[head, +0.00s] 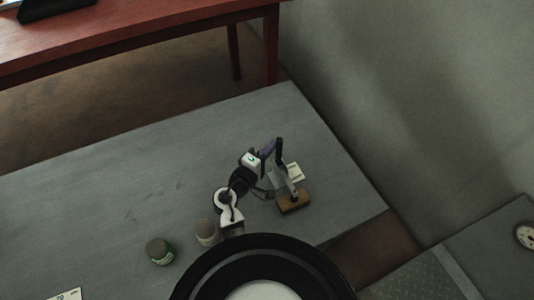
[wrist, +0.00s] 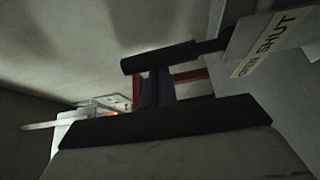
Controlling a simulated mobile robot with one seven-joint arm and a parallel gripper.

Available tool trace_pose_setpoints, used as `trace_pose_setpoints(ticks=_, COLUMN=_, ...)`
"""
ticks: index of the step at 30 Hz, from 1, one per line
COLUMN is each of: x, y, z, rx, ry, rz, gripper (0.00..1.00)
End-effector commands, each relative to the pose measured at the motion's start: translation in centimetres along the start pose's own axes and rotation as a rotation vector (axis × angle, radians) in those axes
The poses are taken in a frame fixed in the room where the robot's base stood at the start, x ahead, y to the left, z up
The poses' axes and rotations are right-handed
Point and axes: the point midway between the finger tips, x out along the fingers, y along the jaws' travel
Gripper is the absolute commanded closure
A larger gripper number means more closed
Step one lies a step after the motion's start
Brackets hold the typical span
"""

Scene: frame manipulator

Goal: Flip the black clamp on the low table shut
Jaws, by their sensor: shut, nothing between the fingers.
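The clamp stands on a small wooden block (head: 294,204) near the right end of the low grey table. Its black handle (head: 279,149) points up from the grey metal part, roughly upright. In the wrist view the handle (wrist: 160,57) lies across the picture, with a plate lettered OPEN and SHUT (wrist: 265,45) to its right. My gripper (head: 270,146) is at the left side of the handle, near its upper part. In the wrist view my fingers (wrist: 157,80) are together and empty, right by the handle; I cannot tell whether they touch it.
Two small jars, one green (head: 160,251) and one pale (head: 206,232), stand on the low table (head: 110,190) left of my arm. A wall (head: 410,90) rises to the right. A red table (head: 150,38) stands behind. The low table's middle is clear.

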Motion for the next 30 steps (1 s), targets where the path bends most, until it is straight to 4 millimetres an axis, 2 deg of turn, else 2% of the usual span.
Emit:
trace_pose_setpoints(ticks=1, x=-0.2, y=-0.7, z=0.4, rx=0.034, ry=-0.002, rz=0.021, gripper=1.0)
trace_pose_setpoints(ticks=3, x=-0.4, y=-0.5, z=0.7, rx=0.077, ry=-0.001, rz=0.046, gripper=1.0)
trace_pose_setpoints(ticks=12, x=-0.9, y=0.0, z=1.6, rx=0.068, ry=-0.001, rz=0.041, gripper=1.0)
trace_pose_setpoints(ticks=30, x=-1.1, y=0.0, z=1.9, rx=0.066, ry=-0.001, rz=0.038, gripper=1.0)
